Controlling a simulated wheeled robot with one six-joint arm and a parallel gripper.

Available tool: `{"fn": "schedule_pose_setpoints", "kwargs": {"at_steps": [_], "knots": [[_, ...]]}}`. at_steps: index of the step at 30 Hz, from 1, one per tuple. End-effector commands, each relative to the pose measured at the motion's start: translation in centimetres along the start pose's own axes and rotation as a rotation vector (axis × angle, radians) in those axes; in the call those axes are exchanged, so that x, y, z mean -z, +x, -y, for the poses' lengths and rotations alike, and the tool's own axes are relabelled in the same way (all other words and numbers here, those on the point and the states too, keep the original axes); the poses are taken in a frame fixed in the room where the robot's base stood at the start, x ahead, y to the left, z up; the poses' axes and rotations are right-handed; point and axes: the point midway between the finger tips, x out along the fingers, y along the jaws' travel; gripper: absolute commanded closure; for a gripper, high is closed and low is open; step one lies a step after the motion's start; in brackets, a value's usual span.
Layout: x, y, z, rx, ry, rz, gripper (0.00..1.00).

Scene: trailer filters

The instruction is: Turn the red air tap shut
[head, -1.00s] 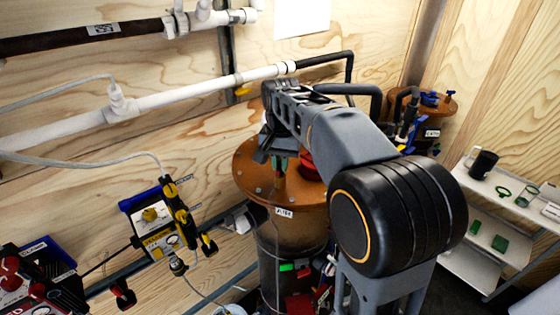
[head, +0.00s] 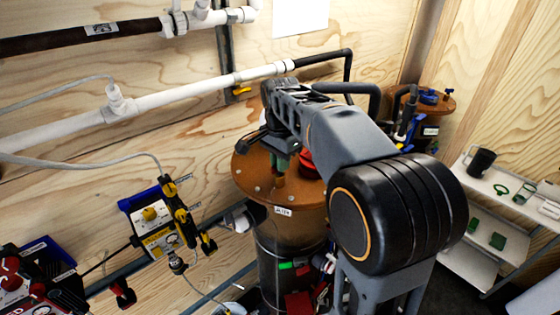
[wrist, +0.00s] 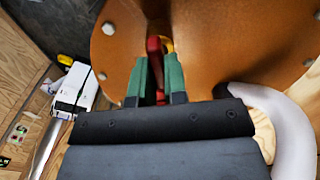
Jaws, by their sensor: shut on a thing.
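The red air tap (wrist: 154,45) shows in the wrist view between the green fingers of my gripper (wrist: 157,62), on the orange-brown filter lid. The fingers are shut on it, and they hide much of it. A small yellow part (wrist: 167,45) shows just beside the tap. In the head view my gripper (head: 279,168) points down over the round lid (head: 252,178) of the filter. A red part (head: 308,163) shows on the lid right of the fingers; I cannot tell if it belongs to the tap.
White pipe (head: 175,97) runs along the wooden wall behind the filter. A yellow-and-black device (head: 152,222) is at the left. A second lidded filter (head: 437,103) stands at the back right, near shelves (head: 490,190) with a black mug (head: 482,162). A pale curved pipe (wrist: 290,120) passes close to my gripper.

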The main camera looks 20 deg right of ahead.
Motion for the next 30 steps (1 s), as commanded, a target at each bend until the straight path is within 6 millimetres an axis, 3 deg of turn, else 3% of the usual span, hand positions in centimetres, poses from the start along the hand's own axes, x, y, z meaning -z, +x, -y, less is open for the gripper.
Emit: {"fn": "schedule_pose_setpoints", "kwargs": {"at_steps": [12,13,20,30], "knots": [[0.04,-0.08,0.01,0.002,0.012,-0.001,1.0],[0.04,-0.08,0.0,0.002,0.012,-0.001,0.86],[0.02,-0.05,0.0,0.001,0.01,-0.001,0.64],[0.02,-0.46,0.04,0.002,0.008,-0.001,0.62]]}}
